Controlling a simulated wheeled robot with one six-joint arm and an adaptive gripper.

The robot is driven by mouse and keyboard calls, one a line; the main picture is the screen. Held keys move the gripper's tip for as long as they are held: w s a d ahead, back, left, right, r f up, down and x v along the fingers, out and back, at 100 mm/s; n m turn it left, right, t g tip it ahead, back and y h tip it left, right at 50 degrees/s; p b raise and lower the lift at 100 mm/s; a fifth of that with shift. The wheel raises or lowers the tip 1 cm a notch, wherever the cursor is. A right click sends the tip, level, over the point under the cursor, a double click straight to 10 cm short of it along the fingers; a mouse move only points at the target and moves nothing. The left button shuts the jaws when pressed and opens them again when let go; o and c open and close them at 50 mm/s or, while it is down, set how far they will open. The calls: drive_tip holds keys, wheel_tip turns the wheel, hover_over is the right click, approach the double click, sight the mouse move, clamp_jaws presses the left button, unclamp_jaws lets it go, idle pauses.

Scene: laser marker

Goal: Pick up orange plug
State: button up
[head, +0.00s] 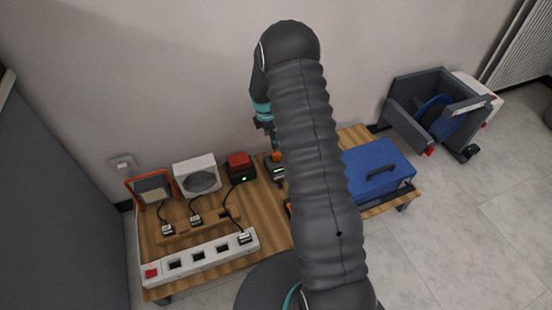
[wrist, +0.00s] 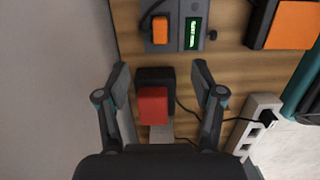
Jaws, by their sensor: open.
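The orange plug (wrist: 160,29) sits on a grey device (wrist: 188,40) with a green-lit display, at the top of the wrist view. A dark cable runs from it. In the head view the orange plug (head: 276,157) shows just left of my arm, on the table. My gripper (wrist: 160,72) is open and empty, with its fingers apart on either side of a black box with a red top (wrist: 152,105). The plug lies beyond the fingertips in the picture. In the head view my arm hides most of the gripper.
The wooden table (head: 185,211) also holds a white power strip (head: 208,256) with black plugs, a lamp (head: 152,188), a white fan box (head: 196,175) and a blue case (head: 378,165). A wall stands behind. A cable reel (head: 437,115) is on the floor at right.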

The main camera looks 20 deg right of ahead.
sight(276, 153)
drive_tip(key=f, duration=0.5)
drive_tip(key=shift+d+f, duration=0.25)
drive_tip(key=shift+d, duration=0.1)
drive_tip(key=shift+w+d+f, duration=0.1)
drive_tip(key=shift+d+f, duration=0.15)
drive_tip(key=shift+f, duration=0.6)
drive_tip(key=shift+w+d+f, duration=0.15)
drive_tip(key=shift+d+f, duration=0.05)
drive_tip(key=shift+f, duration=0.65)
drive_tip(key=shift+w+d+f, duration=0.1)
drive_tip(key=shift+d+f, duration=0.15)
drive_tip(key=shift+f, duration=0.6)
clamp_jaws()
